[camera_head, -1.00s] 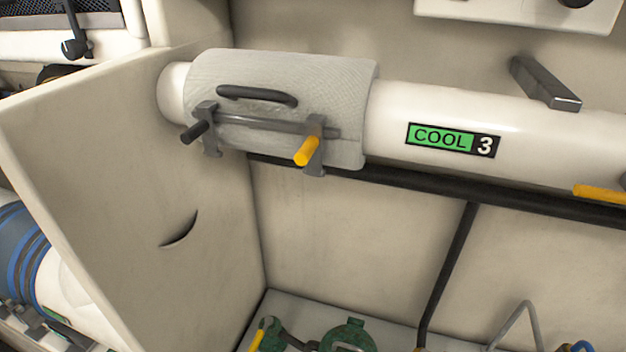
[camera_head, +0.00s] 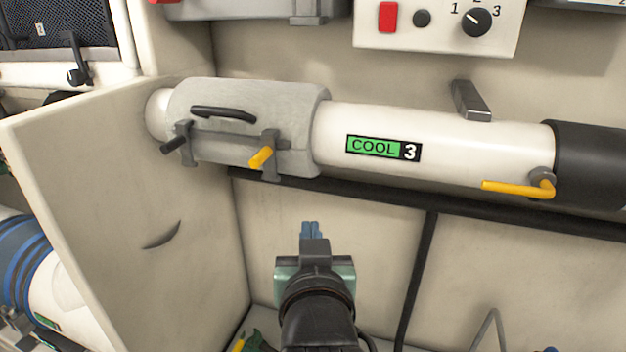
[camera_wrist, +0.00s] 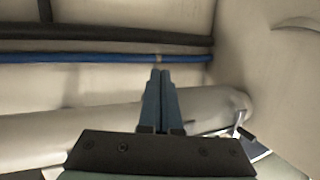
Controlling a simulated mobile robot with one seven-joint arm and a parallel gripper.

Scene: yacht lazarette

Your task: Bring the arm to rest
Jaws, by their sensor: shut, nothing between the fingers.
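My gripper (camera_head: 311,230) shows in the head view at the lower middle, in front of the beige back wall and below the white pipe. Its blue fingers are together with nothing between them. In the wrist view the shut fingers (camera_wrist: 160,95) point toward the wall, where a blue line and dark hoses run. They appear apart from everything around them.
A white pipe (camera_head: 440,148) marked COOL 3 crosses above my gripper, with a grey wrap (camera_head: 300,110) and a yellow-handled valve (camera_head: 520,187). A panel with a knob (camera_head: 477,22) is above. A beige partition (camera_head: 110,190) stands left; a dark hose (camera_head: 414,270) runs down right.

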